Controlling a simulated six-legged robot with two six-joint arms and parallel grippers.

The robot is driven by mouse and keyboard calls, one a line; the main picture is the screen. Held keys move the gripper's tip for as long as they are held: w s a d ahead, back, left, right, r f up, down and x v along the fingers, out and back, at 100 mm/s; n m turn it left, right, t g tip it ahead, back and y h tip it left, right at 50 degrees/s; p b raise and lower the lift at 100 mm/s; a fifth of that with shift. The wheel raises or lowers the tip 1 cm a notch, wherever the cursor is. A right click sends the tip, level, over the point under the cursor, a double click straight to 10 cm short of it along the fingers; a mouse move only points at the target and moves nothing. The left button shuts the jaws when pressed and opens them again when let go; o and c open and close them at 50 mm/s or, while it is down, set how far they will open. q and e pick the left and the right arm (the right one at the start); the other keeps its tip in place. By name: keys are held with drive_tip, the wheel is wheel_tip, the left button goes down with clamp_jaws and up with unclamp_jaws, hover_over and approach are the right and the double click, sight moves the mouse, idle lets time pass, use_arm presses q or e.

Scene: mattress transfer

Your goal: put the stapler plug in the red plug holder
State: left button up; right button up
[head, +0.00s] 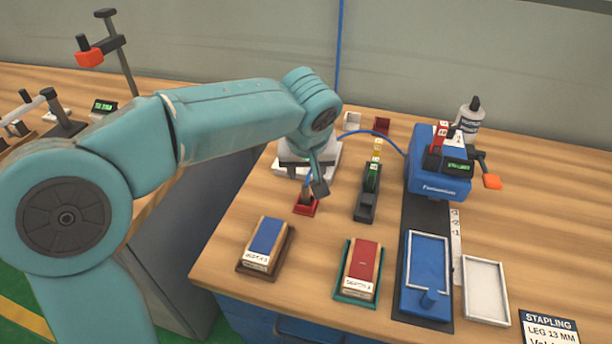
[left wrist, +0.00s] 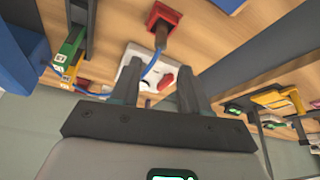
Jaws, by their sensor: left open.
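The red plug holder (head: 306,210) sits on the wooden bench, in front of a white block (head: 331,158). In the left wrist view, the red holder (left wrist: 170,12) is at the top, with a dark plug (left wrist: 161,36) standing in it and a blue cable (left wrist: 153,68) running from the plug. In the head view, the blue cable (head: 375,133) also runs to the blue stapling machine (head: 437,187). My left gripper (head: 320,187) is just above and beside the plug, partly covering it. In the left wrist view its fingers (left wrist: 160,80) are apart, with no object gripped. My right gripper is out of view.
Blue-topped (head: 266,236) and red-topped (head: 362,262) blocks stand near the front edge. A black stapler-like tool (head: 366,203) stands right of the holder. A small red box (head: 382,125) is at the back. A white tray (head: 486,290) lies at right.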

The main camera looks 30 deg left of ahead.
use_arm(q)
drive_tip(key=shift+v, duration=1.75)
